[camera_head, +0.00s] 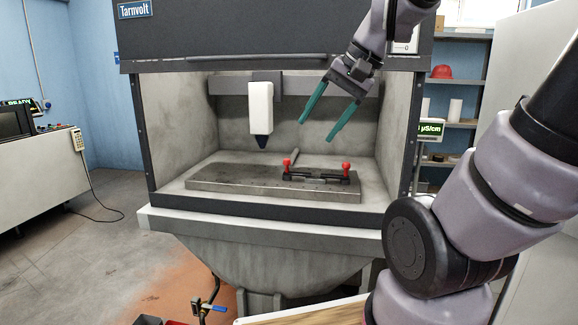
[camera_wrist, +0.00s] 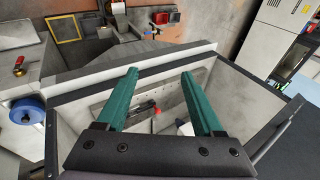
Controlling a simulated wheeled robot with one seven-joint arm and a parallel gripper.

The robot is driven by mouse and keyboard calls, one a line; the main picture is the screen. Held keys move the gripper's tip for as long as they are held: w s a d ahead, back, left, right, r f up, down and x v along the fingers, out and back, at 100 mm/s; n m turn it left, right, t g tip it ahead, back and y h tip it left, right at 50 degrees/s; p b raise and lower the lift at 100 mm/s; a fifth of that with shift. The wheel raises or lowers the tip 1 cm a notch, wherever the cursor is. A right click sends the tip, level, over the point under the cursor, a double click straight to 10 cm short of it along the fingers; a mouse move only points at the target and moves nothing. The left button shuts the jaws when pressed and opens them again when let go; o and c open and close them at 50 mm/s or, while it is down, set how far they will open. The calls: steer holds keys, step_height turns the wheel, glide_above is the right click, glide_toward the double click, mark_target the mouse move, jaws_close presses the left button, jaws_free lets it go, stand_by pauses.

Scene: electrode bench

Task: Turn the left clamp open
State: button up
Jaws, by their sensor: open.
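The left clamp (camera_head: 287,163) has a red knob and sits at the left end of a dark holder (camera_head: 315,177) on the grey bed plate. The right clamp (camera_head: 345,169), also red, sits at the holder's other end. Whether either clamp is open or closed is too small to tell. My gripper (camera_head: 316,131) has two green fingers, spread apart and empty, above the holder inside the enclosure. In the wrist view my gripper (camera_wrist: 160,74) frames part of the holder below, with a dark bar and a bit of red between the fingers; which clamp that red belongs to I cannot tell.
A white tool head (camera_head: 261,107) with a dark tip hangs left of my gripper. The bed plate (camera_head: 225,181) is bare on its left. Enclosure walls stand on both sides (camera_head: 177,130), and a dark hood (camera_head: 230,40) is overhead. The front is open above a low ledge.

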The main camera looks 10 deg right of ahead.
steer(key=w+a+f+m+y, duration=0.2)
steer(key=w+a+m+y, duration=0.15)
steer(key=w, duration=0.35)
steer(key=w+a+f+m+t+y, duration=0.1)
steer(key=w+a+m+y, duration=0.1)
steer(key=w+m+y, duration=0.3)
steer(key=w+a+f+m+y, duration=0.1)
steer(key=w+a+f+m, duration=0.15)
steer(key=w, duration=0.55)
steer(key=m+t+h, duration=0.8)
steer(key=m+t, duration=0.3)
steer(key=m, duration=0.4)
glide_toward(289, 163)
steer(key=shift+w+a+f+y, duration=0.15)
steer(key=shift+w+y, duration=0.1)
steer(key=shift+w, duration=0.35)
steer(key=x, duration=1)
steer(key=shift+w, duration=0.2)
